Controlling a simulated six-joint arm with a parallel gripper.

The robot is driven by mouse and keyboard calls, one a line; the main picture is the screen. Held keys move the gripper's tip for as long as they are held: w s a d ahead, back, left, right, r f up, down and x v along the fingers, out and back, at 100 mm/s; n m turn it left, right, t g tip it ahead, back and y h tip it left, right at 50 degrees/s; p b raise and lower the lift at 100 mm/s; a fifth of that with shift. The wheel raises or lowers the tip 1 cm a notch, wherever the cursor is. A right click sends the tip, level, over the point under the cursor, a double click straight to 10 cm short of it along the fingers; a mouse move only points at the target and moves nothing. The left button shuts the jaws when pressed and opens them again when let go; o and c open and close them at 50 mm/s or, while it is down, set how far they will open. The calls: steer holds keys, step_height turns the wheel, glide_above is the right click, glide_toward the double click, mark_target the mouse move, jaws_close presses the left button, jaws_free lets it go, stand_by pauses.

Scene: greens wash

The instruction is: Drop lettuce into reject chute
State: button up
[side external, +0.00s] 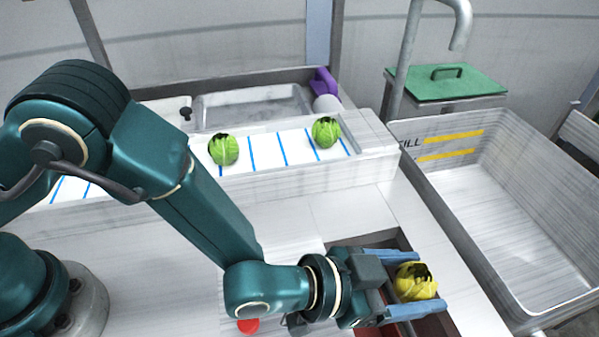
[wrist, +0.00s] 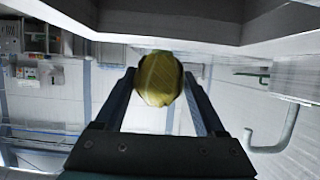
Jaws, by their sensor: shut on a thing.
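A yellowish lettuce (side external: 415,282) with dark spots sits between the blue fingers of my gripper (side external: 416,284), which is shut on it. The same lettuce (wrist: 158,78) shows between the fingers in the wrist view. In the side view my gripper points to the right and is level. It is over or beside a dark rectangular opening with a reddish inside (side external: 432,326), which looks like the reject chute. My gripper and the lettuce hide part of that opening, and I cannot tell their height above it.
Two green lettuces (side external: 223,149) (side external: 326,132) lie on the white belt (side external: 265,152) with blue lines. A large grey basin (side external: 482,200) with yellow marks stands at the right. A red button (side external: 248,326) is near my wrist.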

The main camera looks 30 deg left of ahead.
mark_target(398, 282)
steer(key=o, duration=1.4)
steer(key=shift+v, duration=2.55)
